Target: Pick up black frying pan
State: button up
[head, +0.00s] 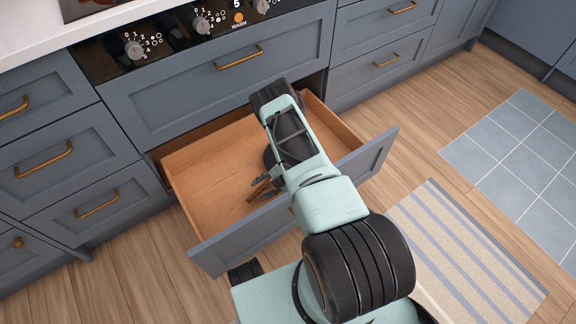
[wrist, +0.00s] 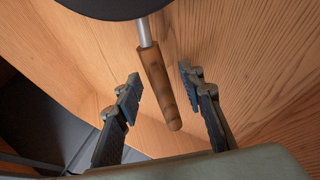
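The black frying pan lies in the open drawer (head: 212,165). In the head view its dark body (head: 269,158) is mostly hidden behind my arm. In the wrist view the pan's black edge (wrist: 110,8) shows at the top, with a silver neck and a brown wooden handle (wrist: 158,88) pointing down toward me. My gripper (wrist: 159,78) is open, with one finger on each side of the handle and a gap visible on both sides. In the head view my gripper (head: 262,188) is low inside the drawer, near the handle.
The drawer's grey front panel (head: 235,240) stands beneath my arm. Closed grey drawers and an oven control panel (head: 195,28) stand behind. The left part of the drawer floor is bare. A striped rug (head: 470,250) lies on the floor at right.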

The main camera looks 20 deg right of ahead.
jog(key=shift+w+a+f, duration=0.1)
jog(key=shift+a+f, duration=0.05)
jog(key=shift+f, duration=0.1)
jog(key=shift+r, duration=0.1)
jog(key=shift+c, duration=0.2)
grip_shut()
jog(key=shift+w, duration=0.1)
